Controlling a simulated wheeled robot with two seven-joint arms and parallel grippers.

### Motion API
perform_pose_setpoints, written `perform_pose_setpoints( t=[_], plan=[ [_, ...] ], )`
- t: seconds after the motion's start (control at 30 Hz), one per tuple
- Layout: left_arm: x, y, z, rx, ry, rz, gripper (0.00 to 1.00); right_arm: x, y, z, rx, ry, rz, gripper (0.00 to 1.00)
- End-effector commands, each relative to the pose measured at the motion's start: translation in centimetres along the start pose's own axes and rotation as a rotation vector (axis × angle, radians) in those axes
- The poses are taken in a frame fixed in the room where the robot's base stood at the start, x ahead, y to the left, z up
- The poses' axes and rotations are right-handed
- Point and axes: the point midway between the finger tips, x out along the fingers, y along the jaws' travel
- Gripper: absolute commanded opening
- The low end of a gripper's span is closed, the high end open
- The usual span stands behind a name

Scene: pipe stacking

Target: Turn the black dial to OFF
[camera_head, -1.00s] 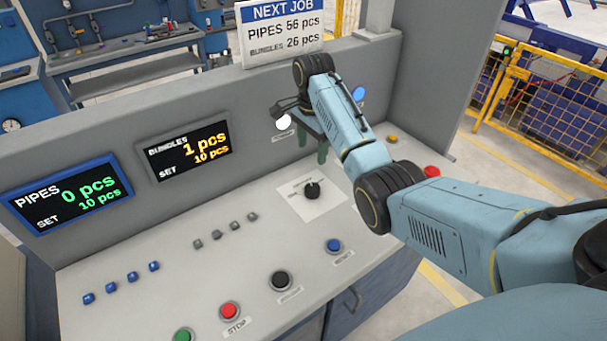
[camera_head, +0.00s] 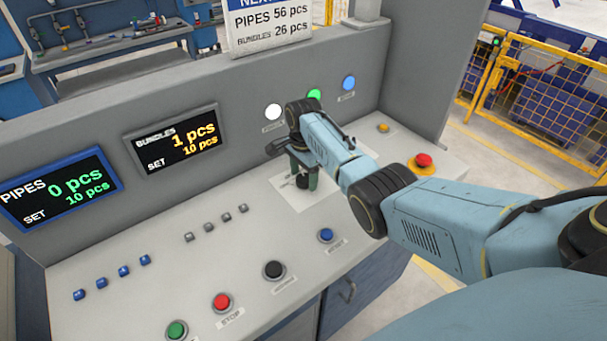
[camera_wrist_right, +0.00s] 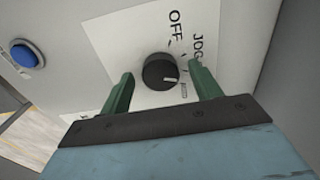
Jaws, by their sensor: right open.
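The black dial (camera_wrist_right: 159,72) sits on a white label plate (camera_wrist_right: 110,35) on the console. In the right wrist view, its white pointer mark faces right and slightly down, away from the printed OFF (camera_wrist_right: 175,25) above it. JOG (camera_wrist_right: 198,45) is printed at its upper right. My right gripper (camera_wrist_right: 160,73) is open, with its green fingers on either side of the dial; I cannot tell whether they touch it. In the head view, my right gripper (camera_head: 303,177) points down over the plate and mostly hides the dial. My left gripper is not in view.
A red emergency button (camera_head: 423,160) is right of my right arm. A blue button (camera_head: 326,235), black button (camera_head: 274,270) and red STOP button (camera_head: 222,301) line the front. The console's upright panel (camera_head: 240,125), with lamps and displays, rises behind the gripper.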

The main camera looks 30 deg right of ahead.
Motion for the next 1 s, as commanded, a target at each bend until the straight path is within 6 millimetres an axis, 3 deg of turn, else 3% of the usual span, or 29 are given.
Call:
perform_pose_setpoints(
  t=[0.13, 0.47, 0.77, 1.0],
  plan=[
    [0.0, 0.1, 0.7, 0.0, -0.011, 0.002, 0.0, 0.0, 0.0, 0.0, 0.0, 0.0, 0.0, 0.6],
    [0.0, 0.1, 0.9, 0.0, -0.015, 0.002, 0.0, -0.1, 0.0, 0.0, 0.0, 0.0, 0.0, 0.18],
    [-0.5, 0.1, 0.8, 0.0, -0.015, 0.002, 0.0, -0.2, 0.0, 0.0, -0.039, 0.0, 0.001, 0.18],
    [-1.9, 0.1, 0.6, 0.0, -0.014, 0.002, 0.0, -0.3, 0.1, 0.0, -0.176, -0.001, 0.003, 0.18]
  ],
)
